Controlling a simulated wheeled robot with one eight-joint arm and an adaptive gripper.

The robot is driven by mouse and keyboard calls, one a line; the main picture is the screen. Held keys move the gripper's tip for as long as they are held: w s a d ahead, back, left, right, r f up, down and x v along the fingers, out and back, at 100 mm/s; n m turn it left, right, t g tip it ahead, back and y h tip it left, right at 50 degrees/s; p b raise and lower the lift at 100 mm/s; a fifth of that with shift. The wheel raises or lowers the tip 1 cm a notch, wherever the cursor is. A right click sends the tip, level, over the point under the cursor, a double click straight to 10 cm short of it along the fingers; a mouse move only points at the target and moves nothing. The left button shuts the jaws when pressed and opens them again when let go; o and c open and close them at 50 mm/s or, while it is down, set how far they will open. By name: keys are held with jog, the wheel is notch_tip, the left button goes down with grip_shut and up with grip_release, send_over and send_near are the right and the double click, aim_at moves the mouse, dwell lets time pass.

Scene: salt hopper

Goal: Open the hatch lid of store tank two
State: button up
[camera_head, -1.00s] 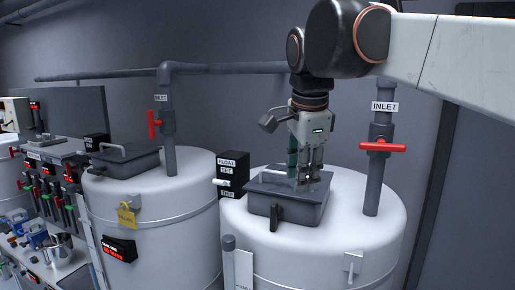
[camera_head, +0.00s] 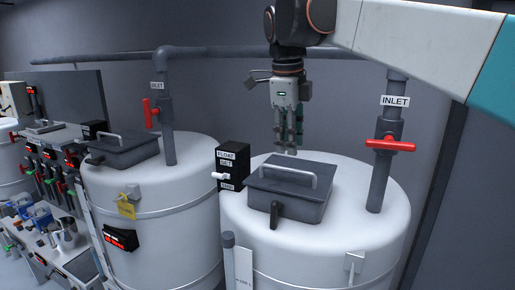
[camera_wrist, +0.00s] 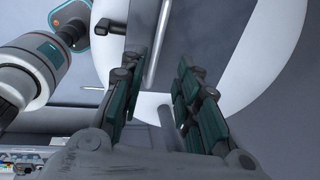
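The near white tank (camera_head: 330,235) has a grey square hatch lid (camera_head: 285,190) lying flat and closed on its top. A pale bar handle (camera_head: 290,171) spans the lid, and a black latch lever (camera_head: 276,213) stands at its front edge. My gripper (camera_head: 289,150) hangs fingers-down just above and behind the handle, apart from it. In the wrist view its fingers (camera_wrist: 155,75) are spread with nothing held; the handle bar (camera_wrist: 158,48) shows beyond the gap. The latch also shows there (camera_wrist: 108,26). I cannot read the tank's number.
A second white tank (camera_head: 165,220) with a closed grey lid (camera_head: 122,150) and a yellow tag (camera_head: 127,207) stands left. A black float box (camera_head: 232,165) sits between the tanks. An inlet pipe with a red valve handle (camera_head: 390,144) rises right of the near lid.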

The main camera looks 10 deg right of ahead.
aim_at(290, 170)
jog(key=shift+d+f, duration=0.1)
jog(key=shift+f, duration=3)
grip_shut()
